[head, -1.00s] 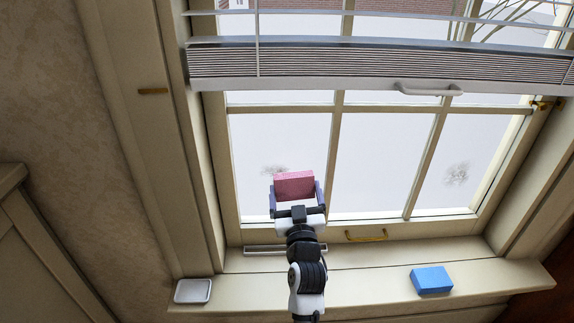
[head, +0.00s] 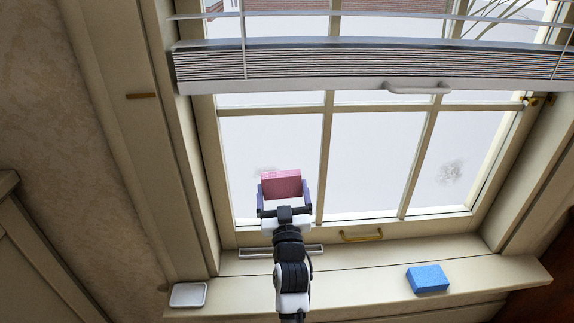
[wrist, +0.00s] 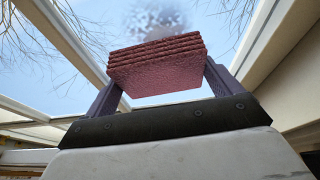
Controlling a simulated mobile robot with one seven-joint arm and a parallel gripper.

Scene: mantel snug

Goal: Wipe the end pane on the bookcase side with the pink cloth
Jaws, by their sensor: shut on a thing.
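My gripper (head: 284,190) is shut on the pink cloth (head: 281,184), a thick folded block, held up before the lower left pane (head: 270,135). In the wrist view the cloth (wrist: 157,65) sits between both fingers. A grey smudge (head: 262,170) on that pane shows just above the cloth, which hides part of it. The wrist view shows the smudge (wrist: 155,17) beyond the cloth's top edge. I cannot tell whether the cloth touches the glass. The lower right pane bears another grey smudge (head: 451,172). I cannot make out a bookcase for certain.
A raised blind (head: 330,65) hangs across the upper window. A blue block (head: 428,279) and a white dish (head: 188,295) lie on the sill (head: 350,285). A brass handle (head: 361,237) stands out from the lower frame. The middle pane (head: 372,160) is clear in front.

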